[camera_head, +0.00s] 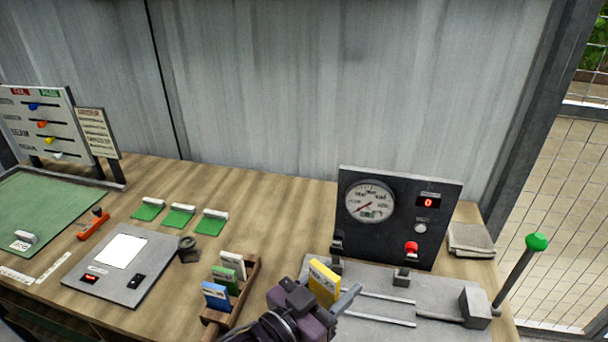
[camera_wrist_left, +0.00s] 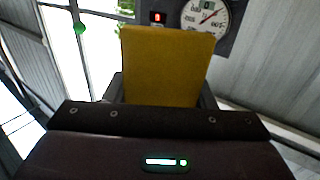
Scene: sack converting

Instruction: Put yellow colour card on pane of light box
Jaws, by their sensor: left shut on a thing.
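The yellow colour card (camera_head: 324,282) is held upright by my left gripper (camera_head: 338,298), above the grey machine bed at the right of the bench. In the left wrist view the yellow card (camera_wrist_left: 167,65) stands between the two fingers (camera_wrist_left: 160,92), which are shut on it. The light box (camera_head: 120,265) lies at the left of the bench, with a bright white pane (camera_head: 124,251) that is bare. My left gripper is well to the right of the light box. My right gripper is not in view.
A wooden rack (camera_head: 245,291) holds blue, green and white cards between the light box and my left gripper. A small dark object (camera_head: 188,248) touches or nearly touches the box's right side. A gauge panel (camera_head: 398,216) and green-knobbed lever (camera_head: 536,243) stand at right.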

